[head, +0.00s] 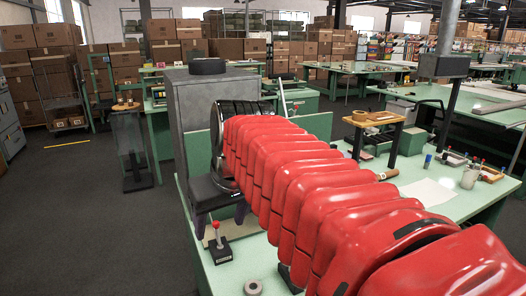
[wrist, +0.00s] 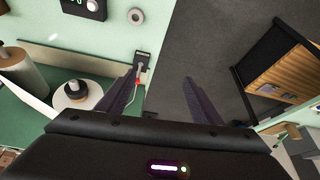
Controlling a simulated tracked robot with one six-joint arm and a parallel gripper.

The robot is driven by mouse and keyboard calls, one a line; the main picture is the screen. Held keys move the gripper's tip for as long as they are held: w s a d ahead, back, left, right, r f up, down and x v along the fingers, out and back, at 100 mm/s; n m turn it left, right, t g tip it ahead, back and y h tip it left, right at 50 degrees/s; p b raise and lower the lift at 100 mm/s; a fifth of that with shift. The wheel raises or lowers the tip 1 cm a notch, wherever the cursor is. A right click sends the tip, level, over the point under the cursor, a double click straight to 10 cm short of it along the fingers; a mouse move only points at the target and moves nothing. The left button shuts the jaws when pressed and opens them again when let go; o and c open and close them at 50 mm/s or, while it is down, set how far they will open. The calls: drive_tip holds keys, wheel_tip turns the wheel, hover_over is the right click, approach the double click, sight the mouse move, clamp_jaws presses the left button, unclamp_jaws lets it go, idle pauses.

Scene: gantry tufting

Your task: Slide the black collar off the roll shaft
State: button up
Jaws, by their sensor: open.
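My gripper (head: 221,218) is open and empty, with its dark purple fingers pointing down over the left edge of the green table. In the wrist view the open gripper (wrist: 158,85) spans the table edge and dark floor. At the left of the wrist view, a black collar (wrist: 75,87) sits around a pale shaft end, over a white disc (wrist: 88,99). My gripper is apart from it, to its right in that view. I cannot make out the collar and shaft in the head view, where my red-sleeved arm covers much of the table.
A red-knobbed lever (head: 216,238) stands on the green table (head: 235,271) below my gripper, near a grey ring (head: 253,287). A beige roll (wrist: 22,76) stands left of the collar. A grey cabinet (head: 190,105) rises behind my gripper.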

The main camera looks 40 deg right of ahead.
drive_tip(key=w+d+r, duration=0.1)
drive_tip(key=d+r, duration=0.3)
drive_tip(key=d, duration=0.6)
drive_tip(key=w+d+r+m, duration=0.1)
drive_tip(key=d+r, duration=0.4)
drive_tip(key=d, duration=0.4)
drive_tip(key=shift+w+d+m, duration=0.3)
drive_tip(key=shift+d, duration=0.05)
drive_tip(key=x, duration=1.3)
drive_tip(key=shift+s+d+f, duration=0.1)
drive_tip(key=shift+s+f, duration=0.05)
drive_tip(key=shift+f, duration=0.35)
drive_tip(key=shift+c, duration=0.5)
drive_tip(key=c, duration=1.1)
drive_tip(key=shift+o, duration=0.2)
